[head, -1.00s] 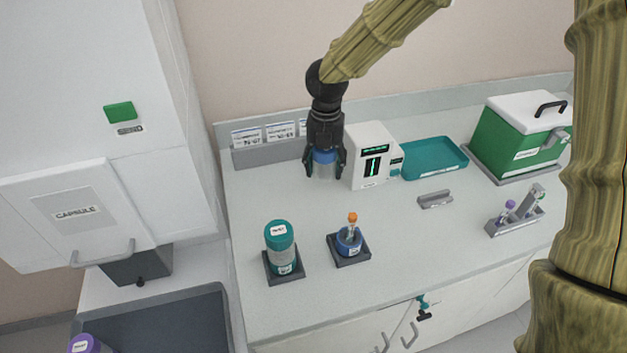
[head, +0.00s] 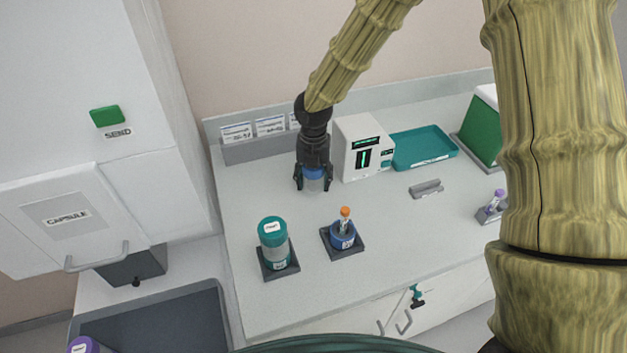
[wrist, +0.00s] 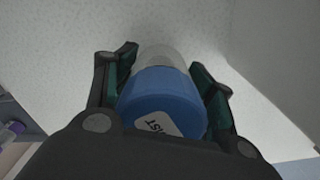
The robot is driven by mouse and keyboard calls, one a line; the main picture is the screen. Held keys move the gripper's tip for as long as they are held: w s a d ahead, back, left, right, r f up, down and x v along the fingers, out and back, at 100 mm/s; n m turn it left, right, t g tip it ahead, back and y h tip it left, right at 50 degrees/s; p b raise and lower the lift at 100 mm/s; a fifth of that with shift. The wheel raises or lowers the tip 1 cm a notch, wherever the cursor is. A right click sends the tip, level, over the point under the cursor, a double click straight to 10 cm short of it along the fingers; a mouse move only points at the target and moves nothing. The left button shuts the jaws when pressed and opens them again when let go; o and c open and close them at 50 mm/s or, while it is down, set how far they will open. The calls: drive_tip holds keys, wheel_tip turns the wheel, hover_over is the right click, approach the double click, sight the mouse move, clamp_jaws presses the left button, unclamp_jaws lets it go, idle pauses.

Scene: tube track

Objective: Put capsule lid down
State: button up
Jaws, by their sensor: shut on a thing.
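My gripper (head: 313,180) is shut on the capsule lid (head: 313,173), a blue cap with a clear, pale lower part. It is close to the counter top, left of the white machine; I cannot tell whether the lid touches the counter. In the wrist view, the blue lid (wrist: 163,100) with a white label sits between the dark fingers. A blue capsule base (head: 343,238) stands in a dark square holder in front, with an orange-capped tube (head: 345,216) upright in it.
A teal-lidded canister (head: 274,245) stands in a holder at the left. The white machine (head: 360,150), teal tray (head: 423,148), small grey rest (head: 427,188) and green box (head: 480,132) are to the right. Counter space (head: 245,195) left of my gripper is clear.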

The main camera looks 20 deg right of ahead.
drive_tip(key=shift+w+f, duration=0.1)
drive_tip(key=shift+f, duration=0.7)
drive_tip(key=o, duration=1.3)
drive_tip(key=shift+f, duration=0.1)
drive_tip(key=shift+c, duration=0.2)
wheel_tip(320, 180, up, 12)
drive_tip(key=shift+r+b, duration=0.15)
drive_tip(key=shift+b, duration=0.85)
